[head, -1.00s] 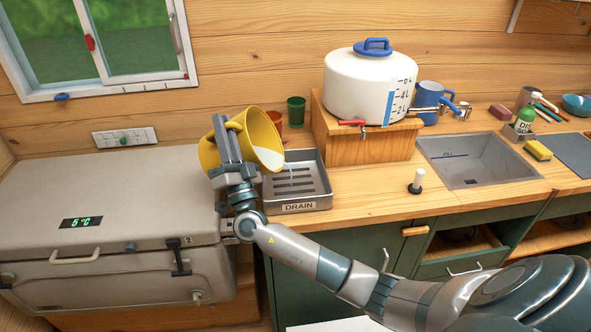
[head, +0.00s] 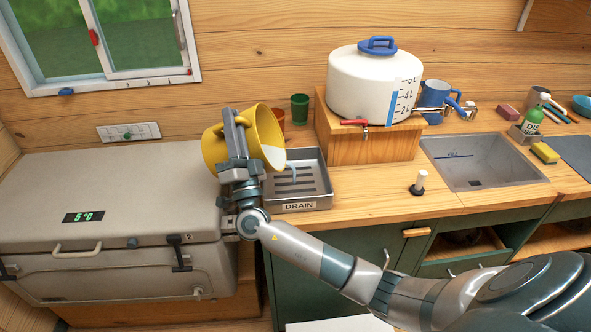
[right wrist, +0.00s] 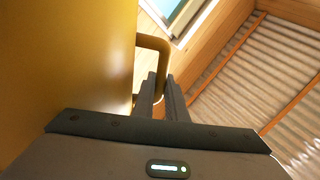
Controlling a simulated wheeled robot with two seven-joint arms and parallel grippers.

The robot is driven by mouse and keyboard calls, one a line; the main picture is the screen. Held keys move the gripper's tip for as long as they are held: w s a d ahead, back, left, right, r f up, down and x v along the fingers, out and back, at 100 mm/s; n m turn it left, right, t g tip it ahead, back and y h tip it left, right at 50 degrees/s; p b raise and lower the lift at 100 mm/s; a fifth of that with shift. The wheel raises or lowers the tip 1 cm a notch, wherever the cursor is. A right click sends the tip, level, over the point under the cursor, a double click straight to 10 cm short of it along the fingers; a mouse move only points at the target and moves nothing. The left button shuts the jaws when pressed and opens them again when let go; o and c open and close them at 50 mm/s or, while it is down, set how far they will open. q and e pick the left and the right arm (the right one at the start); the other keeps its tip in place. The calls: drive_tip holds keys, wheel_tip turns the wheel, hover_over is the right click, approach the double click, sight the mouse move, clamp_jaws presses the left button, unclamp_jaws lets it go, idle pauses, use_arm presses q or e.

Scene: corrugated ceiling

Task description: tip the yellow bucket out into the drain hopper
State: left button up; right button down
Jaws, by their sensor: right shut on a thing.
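The yellow bucket (head: 268,128) is tipped far over at the left edge of the drain hopper (head: 325,203), with its mouth facing right and down. Pale liquid shows at its lower lip, and a small bit of it hangs over the slotted metal tray marked DRAIN. My right gripper (head: 231,128) is shut on the bucket's handle, on the bucket's left side. In the right wrist view the bucket wall (right wrist: 65,60) fills the left, and the fingers (right wrist: 162,88) meet at the yellow handle (right wrist: 160,45). My left gripper is out of view.
A grey cooler (head: 110,195) stands left of the hopper. Red-brown and green cups (head: 299,108) stand behind it. A white water tank (head: 360,85) on a wooden stand (head: 365,150) and a sink (head: 485,165) are to the right. A black-and-white plug (head: 419,182) stands on the counter.

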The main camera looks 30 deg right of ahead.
sight(244, 121)
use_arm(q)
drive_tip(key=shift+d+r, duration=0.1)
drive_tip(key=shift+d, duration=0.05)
use_arm(e)
drive_tip(key=shift+s+d+r, duration=0.1)
drive_tip(key=shift+s+r, duration=0.05)
drive_tip(key=shift+r, duration=0.1)
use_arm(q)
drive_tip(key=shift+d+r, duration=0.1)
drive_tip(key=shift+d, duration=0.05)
use_arm(e)
drive_tip(key=shift+s+d+r+m, duration=0.1)
drive_tip(key=shift+s+d+m, duration=0.05)
drive_tip(key=shift+d+m, duration=0.15)
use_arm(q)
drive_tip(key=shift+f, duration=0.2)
use_arm(e)
drive_tip(key=shift+a, duration=0.1)
